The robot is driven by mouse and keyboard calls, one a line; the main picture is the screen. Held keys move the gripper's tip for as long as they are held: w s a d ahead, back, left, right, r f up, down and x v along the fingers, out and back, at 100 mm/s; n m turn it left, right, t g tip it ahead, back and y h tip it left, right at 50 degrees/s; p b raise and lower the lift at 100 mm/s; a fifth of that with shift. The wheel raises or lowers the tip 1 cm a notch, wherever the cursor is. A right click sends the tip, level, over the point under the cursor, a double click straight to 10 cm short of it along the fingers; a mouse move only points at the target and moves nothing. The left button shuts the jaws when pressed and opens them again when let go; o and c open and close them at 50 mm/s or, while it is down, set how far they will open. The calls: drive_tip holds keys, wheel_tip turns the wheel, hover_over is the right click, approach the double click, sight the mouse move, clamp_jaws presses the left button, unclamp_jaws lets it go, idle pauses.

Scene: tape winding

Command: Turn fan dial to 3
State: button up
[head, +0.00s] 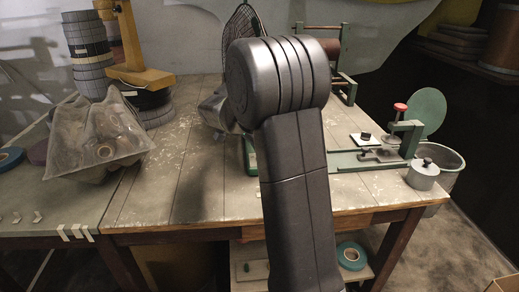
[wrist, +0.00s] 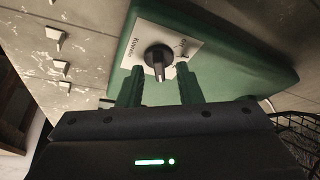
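The fan dial (wrist: 158,57) is a round black knob with a raised grip bar. It sits on a white label plate (wrist: 137,45) on the green fan base (wrist: 225,40) in the wrist view. The label's marks are too small to read, so I cannot tell the dial's setting. My gripper (wrist: 160,76) is open, with one green finger on each side of the knob's lower part and gaps visible between. In the head view my arm hides the dial and most of the fan; part of its dark wire guard (head: 245,28) shows behind the arm.
The worn wooden table (head: 180,190) has free room left of my arm. A grey moulded tray (head: 100,140) lies at its left. A green winding device with a red knob (head: 400,107) and a metal pot (head: 423,174) stand at the right.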

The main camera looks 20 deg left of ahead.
drive_tip(key=shift+r, duration=0.1)
drive_tip(key=p+v, duration=0.2)
drive_tip(key=v, duration=1.1)
drive_tip(key=shift+r, duration=0.3)
drive_tip(key=shift+a+f, duration=0.1)
drive_tip(key=b+x, duration=0.2)
drive_tip(key=x, duration=1.1)
drive_tip(key=shift+f, duration=0.35)
